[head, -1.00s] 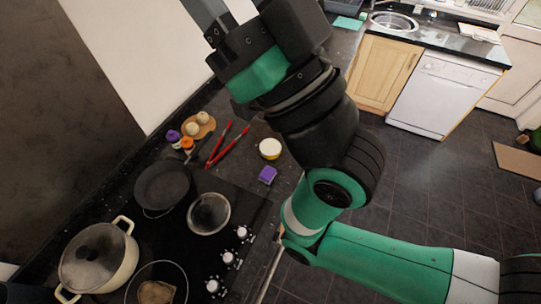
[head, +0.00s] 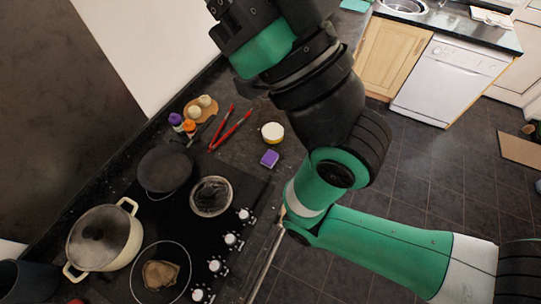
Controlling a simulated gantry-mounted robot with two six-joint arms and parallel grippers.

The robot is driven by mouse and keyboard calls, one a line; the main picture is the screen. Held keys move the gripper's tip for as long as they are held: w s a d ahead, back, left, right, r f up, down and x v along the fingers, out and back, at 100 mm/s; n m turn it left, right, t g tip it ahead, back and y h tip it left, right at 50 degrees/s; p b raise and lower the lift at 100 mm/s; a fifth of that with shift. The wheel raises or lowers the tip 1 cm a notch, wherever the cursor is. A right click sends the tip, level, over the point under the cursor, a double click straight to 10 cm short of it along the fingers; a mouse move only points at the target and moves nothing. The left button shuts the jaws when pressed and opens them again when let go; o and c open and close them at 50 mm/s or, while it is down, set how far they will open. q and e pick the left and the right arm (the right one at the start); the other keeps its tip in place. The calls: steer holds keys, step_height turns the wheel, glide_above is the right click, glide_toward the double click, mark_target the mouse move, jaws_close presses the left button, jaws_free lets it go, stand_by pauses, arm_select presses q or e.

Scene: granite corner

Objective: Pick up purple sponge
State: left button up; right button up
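The purple sponge (head: 270,158) is a small block with a lighter side face. It lies on the dark granite counter in the head view, right of the hob and below a yellow-and-white tub. My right arm comes in from the right and bends up over the counter, and its wrist is at the top edge, above and apart from the sponge. The fingers of my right gripper are cut off by the top edge. My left gripper is not in the picture. Nothing touches the sponge.
Near the sponge are the tub (head: 273,132), red tongs (head: 229,132), small bottles (head: 188,126) and a board (head: 209,115) with pale round items. The hob holds a frying pan (head: 165,170), a lidded pot (head: 103,238), a strainer-like round item (head: 211,196) and a pan with food (head: 160,273).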

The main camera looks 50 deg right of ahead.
stand_by(0.4)
steer(key=o, duration=0.8)
steer(key=shift+c, duration=0.2)
